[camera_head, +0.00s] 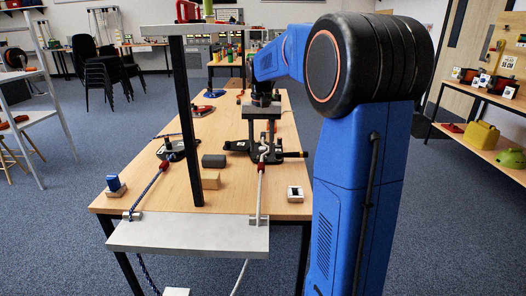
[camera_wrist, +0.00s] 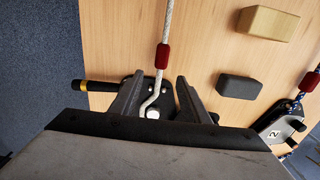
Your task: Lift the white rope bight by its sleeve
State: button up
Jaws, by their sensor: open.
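The white rope (camera_head: 260,190) runs along the table from a bracket at the near edge to a black fitting (camera_head: 240,146). It wears a red sleeve (camera_wrist: 163,57), and beyond it the rope bends into the fitting by a pale round pin (camera_wrist: 153,113). My gripper (camera_wrist: 156,88) is open, pointing down over the fitting, with one finger on each side of the rope's bent end. The sleeve lies just ahead of the fingertips, not between them. In the head view my gripper (camera_head: 261,132) hangs over the fitting. Finger contact with the rope cannot be told.
A blue-flecked rope (camera_head: 150,188) with its own red sleeve and fitting lies left. A dark block (camera_head: 213,161) and a wooden block (camera_head: 210,180) sit between the ropes. A dark post (camera_head: 185,120) rises at the left.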

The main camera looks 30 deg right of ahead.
aim_at(261, 161)
jog(key=shift+f, duration=3)
grip_shut()
